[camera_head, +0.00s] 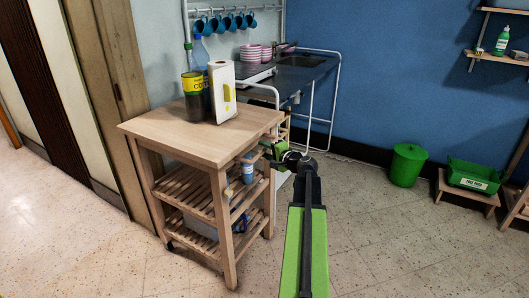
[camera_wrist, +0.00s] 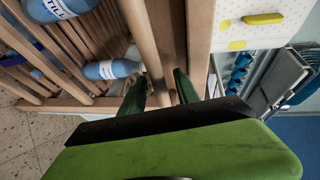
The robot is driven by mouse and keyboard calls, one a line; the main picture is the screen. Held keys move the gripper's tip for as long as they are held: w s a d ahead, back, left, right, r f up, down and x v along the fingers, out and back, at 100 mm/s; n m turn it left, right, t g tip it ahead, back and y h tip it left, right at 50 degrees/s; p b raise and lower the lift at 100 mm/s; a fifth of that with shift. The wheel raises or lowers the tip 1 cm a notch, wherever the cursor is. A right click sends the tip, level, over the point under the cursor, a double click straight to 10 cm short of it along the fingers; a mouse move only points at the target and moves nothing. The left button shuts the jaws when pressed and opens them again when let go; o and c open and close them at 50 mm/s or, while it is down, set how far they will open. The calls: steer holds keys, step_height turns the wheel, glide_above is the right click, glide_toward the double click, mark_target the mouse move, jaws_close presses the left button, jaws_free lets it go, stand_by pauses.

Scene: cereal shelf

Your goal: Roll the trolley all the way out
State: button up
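The wooden trolley (camera_head: 205,138) stands upright at left centre in the head view, with a flat top and slatted shelves. My gripper (camera_head: 270,150) is at the trolley's right side, just below the top. In the wrist view my gripper's dark green fingers (camera_wrist: 160,88) are apart, with wooden bars of the trolley (camera_wrist: 147,45) between and beside them. I see no clear grip on the wood.
A green bin (camera_head: 407,165) stands by the blue wall.

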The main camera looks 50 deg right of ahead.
jaws_close()
stand_by(1.4)
